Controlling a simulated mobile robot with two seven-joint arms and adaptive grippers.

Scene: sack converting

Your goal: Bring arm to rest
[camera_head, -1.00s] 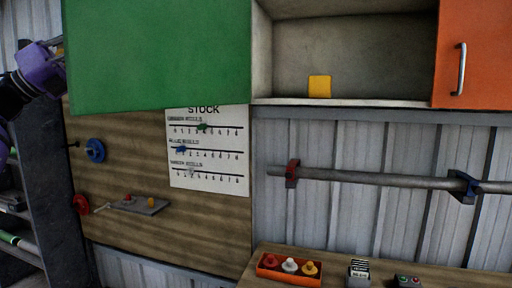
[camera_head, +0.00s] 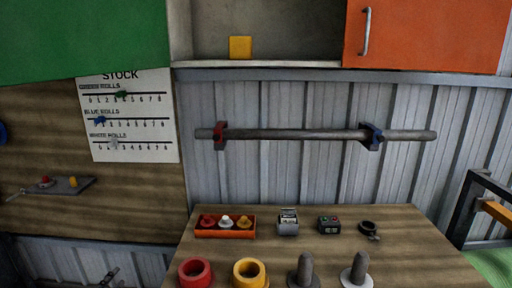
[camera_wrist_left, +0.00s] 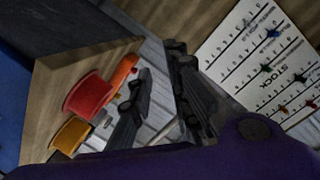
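My left gripper (camera_wrist_left: 160,62) shows in the left wrist view as two dark fingers standing apart, with wall panel visible between them. It is open and nothing is seen between the fingers. A purple part of my left arm crosses the bottom of that view. In the head view only a small dark piece, probably this gripper (camera_head: 107,278), shows at the lower left edge, below the wooden board and left of the table. My right gripper is not in view.
The table (camera_head: 330,216) holds an orange tray (camera_head: 225,233), a red roll (camera_head: 195,273), a yellow roll (camera_head: 249,273) and two grey pegs. A bar (camera_head: 290,134) hangs behind on red and blue brackets. The stock chart (camera_head: 130,116) is on the board, left.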

